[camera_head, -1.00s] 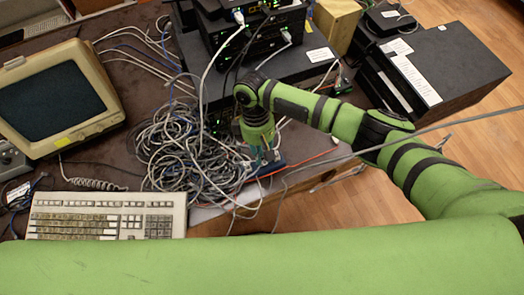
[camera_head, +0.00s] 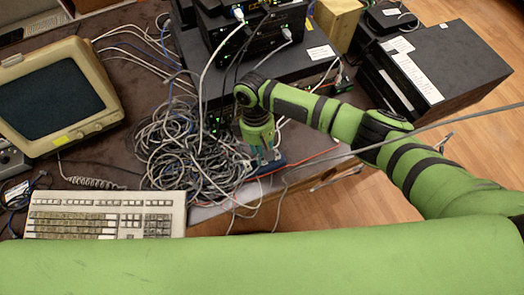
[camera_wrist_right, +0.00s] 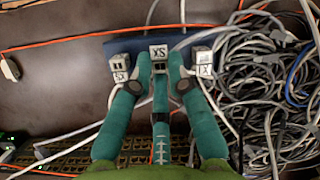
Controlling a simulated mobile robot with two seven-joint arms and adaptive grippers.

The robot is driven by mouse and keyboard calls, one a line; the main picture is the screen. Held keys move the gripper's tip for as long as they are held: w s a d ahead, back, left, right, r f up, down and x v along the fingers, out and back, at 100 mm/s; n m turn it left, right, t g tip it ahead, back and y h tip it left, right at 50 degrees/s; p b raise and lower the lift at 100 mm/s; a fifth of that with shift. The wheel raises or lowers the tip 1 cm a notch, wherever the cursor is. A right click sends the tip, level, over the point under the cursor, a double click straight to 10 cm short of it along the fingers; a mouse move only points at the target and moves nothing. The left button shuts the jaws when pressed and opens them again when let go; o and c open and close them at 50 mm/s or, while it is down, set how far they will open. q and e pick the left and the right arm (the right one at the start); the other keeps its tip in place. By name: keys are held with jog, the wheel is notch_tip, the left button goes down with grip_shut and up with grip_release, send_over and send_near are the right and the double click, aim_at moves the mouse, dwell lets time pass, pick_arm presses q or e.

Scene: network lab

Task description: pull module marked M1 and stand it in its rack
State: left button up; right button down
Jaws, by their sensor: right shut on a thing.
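My right gripper (camera_head: 264,158) points down over a blue rack (camera_head: 272,168) at the table's front edge. A left module (camera_wrist_right: 119,65) and a right module (camera_wrist_right: 203,59), both pale and labelled, stand on either side. I cannot read M1 anywhere. My left gripper is out of view.
A large cable tangle (camera_head: 185,150) lies left of the gripper. Stacked network devices (camera_head: 255,40) with plugged cables stand behind. An orange cable (camera_head: 318,160) runs past the rack. A keyboard (camera_head: 105,214) and a monitor (camera_head: 55,95) are at the left.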

jog(key=shift+f+b, duration=0.4)
jog(key=shift+f, duration=0.25)
jog(key=c, duration=1.1)
grip_release()
jog(key=shift+r, duration=0.1)
jog(key=v, duration=1.2)
